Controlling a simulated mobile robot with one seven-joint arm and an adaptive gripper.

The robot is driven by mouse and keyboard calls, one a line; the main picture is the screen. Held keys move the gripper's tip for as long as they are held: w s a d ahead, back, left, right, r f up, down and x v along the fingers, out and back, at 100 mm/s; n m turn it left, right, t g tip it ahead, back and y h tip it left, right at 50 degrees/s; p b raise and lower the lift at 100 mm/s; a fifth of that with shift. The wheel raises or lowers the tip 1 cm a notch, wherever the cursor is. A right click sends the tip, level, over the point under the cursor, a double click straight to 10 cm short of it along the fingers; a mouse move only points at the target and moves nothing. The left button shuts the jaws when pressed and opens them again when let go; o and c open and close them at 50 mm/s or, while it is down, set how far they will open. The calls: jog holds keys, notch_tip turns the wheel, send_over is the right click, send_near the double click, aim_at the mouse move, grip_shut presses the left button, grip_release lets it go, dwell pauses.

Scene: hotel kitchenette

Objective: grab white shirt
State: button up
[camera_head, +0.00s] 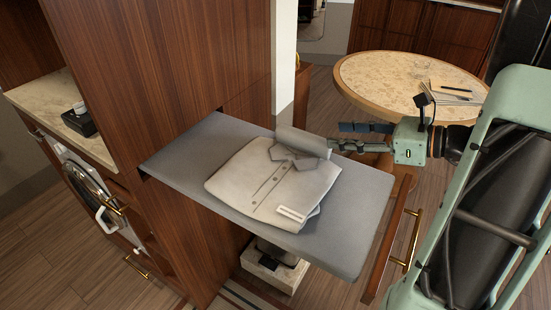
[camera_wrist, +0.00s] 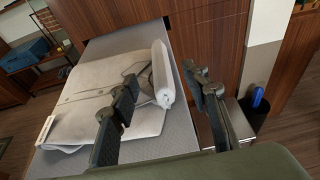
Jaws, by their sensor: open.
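A folded white shirt (camera_head: 272,185), pale grey in this light, lies flat on a grey pull-out ironing board. It has a collar, a button row and a small white label. A rolled pale piece (camera_head: 303,142) lies along its collar end; I cannot tell whether it is part of the shirt. My gripper (camera_head: 337,137) is open at the right end of the roll. In the wrist view, the shirt (camera_wrist: 85,92) is at left, partly covered by one finger. The roll (camera_wrist: 162,75) shows between the fingers (camera_wrist: 160,80). Contact cannot be told.
The ironing board (camera_head: 350,235) extends from a wooden cabinet (camera_head: 170,60), with a wooden front and brass handle (camera_head: 408,240) at its outer end. A round table (camera_head: 390,80) with notebooks stands behind my gripper. A washing machine (camera_head: 90,190) is at left.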

aim_at(312, 133)
jog(key=x, duration=0.5)
jog(key=shift+s+a, duration=0.15)
jog(key=shift+s, duration=0.05)
jog(key=shift+x, duration=3)
jog(key=shift+w, duration=0.15)
jog(key=shift+d, duration=0.2)
jog(key=shift+c, duration=0.4)
grip_shut()
